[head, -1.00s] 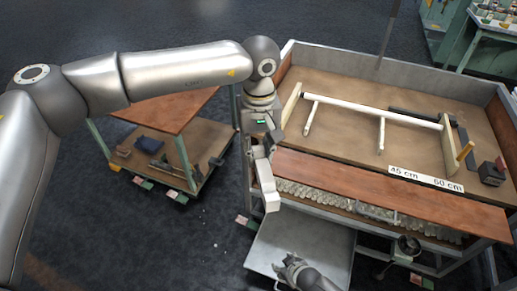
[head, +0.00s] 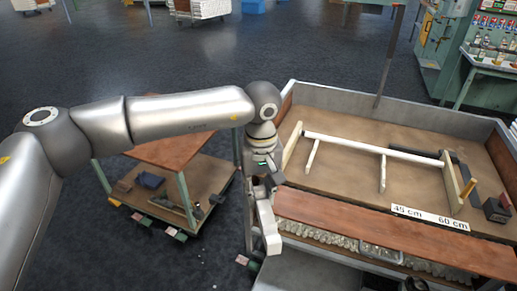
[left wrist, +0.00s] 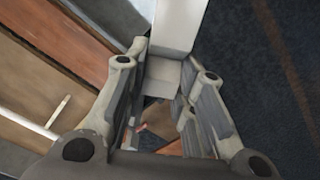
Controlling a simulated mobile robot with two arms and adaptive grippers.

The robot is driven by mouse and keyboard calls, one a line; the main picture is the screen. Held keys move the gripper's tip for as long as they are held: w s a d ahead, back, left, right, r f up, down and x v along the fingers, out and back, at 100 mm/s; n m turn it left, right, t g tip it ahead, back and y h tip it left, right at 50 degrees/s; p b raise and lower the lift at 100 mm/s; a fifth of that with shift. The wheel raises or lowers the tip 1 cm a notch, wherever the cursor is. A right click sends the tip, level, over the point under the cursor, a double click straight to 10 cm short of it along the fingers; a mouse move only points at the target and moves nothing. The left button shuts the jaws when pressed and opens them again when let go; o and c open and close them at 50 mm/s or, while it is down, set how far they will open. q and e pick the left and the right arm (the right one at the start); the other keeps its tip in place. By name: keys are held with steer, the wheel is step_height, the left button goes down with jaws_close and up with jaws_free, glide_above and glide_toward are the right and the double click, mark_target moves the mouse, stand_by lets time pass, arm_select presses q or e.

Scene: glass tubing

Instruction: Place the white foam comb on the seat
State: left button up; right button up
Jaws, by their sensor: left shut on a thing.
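My left gripper (head: 264,196) is shut on a white block-like piece, which appears to be the white foam comb (head: 269,233). It hangs down past the fingertips, beside the left front corner of the workbench. In the left wrist view the comb (left wrist: 178,22) sticks out beyond the fingers of the gripper (left wrist: 166,62), with a stepped lower end between them. Its teeth cannot be made out. I cannot tell which surface is the seat. My right gripper is not in view.
The workbench (head: 340,96) holds a white bar with two legs (head: 375,150) between wooden end pieces, and a "45 cm 60 cm" label (head: 430,218). A reddish-brown board (head: 385,232) runs along its front above glass pieces. A low wooden table (head: 175,150) stands left; dark floor lies between.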

arm_select(q)
steer(key=s+a+f+m, duration=0.1)
steer(key=s+a+f, duration=0.1)
steer(key=s+a, duration=0.5)
steer(key=s+a+f+m, duration=0.1)
steer(key=s+a+f, duration=0.1)
steer(key=s+a, duration=0.5)
steer(key=a, duration=0.6)
steer(key=shift+s+f, duration=0.35)
steer(key=shift+f, duration=0.05)
